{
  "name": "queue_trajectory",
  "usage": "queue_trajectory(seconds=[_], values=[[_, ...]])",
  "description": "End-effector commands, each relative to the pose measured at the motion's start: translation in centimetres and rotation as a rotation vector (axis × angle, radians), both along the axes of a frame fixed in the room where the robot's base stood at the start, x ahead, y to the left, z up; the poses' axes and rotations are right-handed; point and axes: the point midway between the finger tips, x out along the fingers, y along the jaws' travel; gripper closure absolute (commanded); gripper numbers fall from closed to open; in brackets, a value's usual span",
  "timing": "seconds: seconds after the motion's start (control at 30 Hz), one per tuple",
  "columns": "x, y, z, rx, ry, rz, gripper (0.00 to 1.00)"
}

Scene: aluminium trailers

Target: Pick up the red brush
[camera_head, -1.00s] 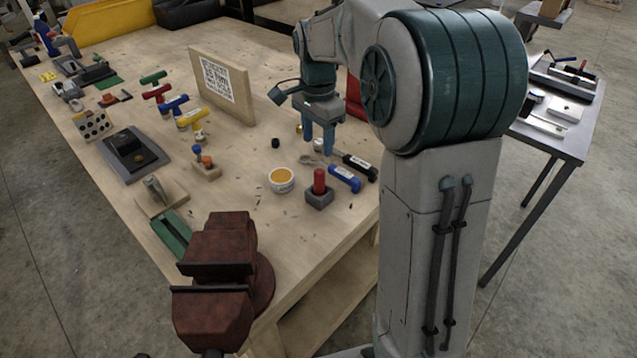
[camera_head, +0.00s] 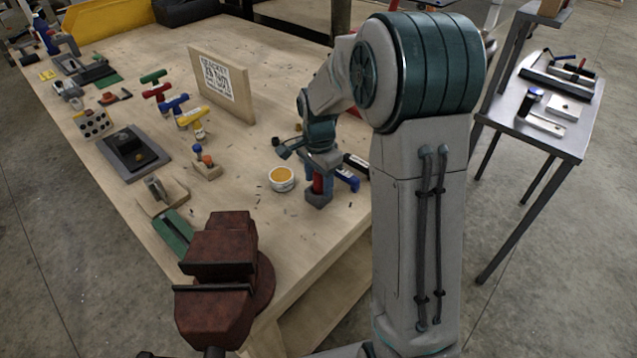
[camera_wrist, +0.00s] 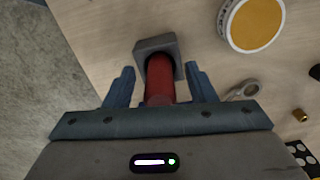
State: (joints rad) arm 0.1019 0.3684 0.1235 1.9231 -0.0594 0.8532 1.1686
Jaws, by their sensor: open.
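The red brush (camera_head: 318,183) stands upright in a small grey block holder (camera_head: 318,198) near the front edge of the wooden workbench. In the wrist view the red brush (camera_wrist: 160,77) shows as a red cylinder in the grey square holder (camera_wrist: 151,46). My gripper (camera_head: 319,180) is open and points down over the brush. In the wrist view the two blue fingers of my gripper (camera_wrist: 160,80) stand on either side of the brush, with gaps visible on both sides. The brush's lower end is hidden in the holder.
A white tub with yellow contents (camera_head: 282,179) stands just left of the holder. A blue-handled tool (camera_head: 347,179) and a black one (camera_head: 357,163) lie close behind on the right. A dark red vise (camera_head: 222,262) is at the bench's front corner. Bare wood lies left of the tub.

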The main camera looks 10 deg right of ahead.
Motion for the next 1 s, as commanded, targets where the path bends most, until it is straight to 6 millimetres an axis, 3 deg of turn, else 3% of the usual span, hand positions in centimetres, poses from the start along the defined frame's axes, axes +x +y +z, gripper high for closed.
queue_trajectory(seconds=[0.13,0.3,0.73,1.0], values=[[0.0,0.0,0.0,0.0,0.0,0.0,0.49],[0.0,0.0,0.0,0.0,0.0,0.0,0.97],[0.1,0.0,0.6,0.0,-0.002,0.0,0.98],[0.1,0.0,4.3,0.0,-0.006,0.001,0.98]])
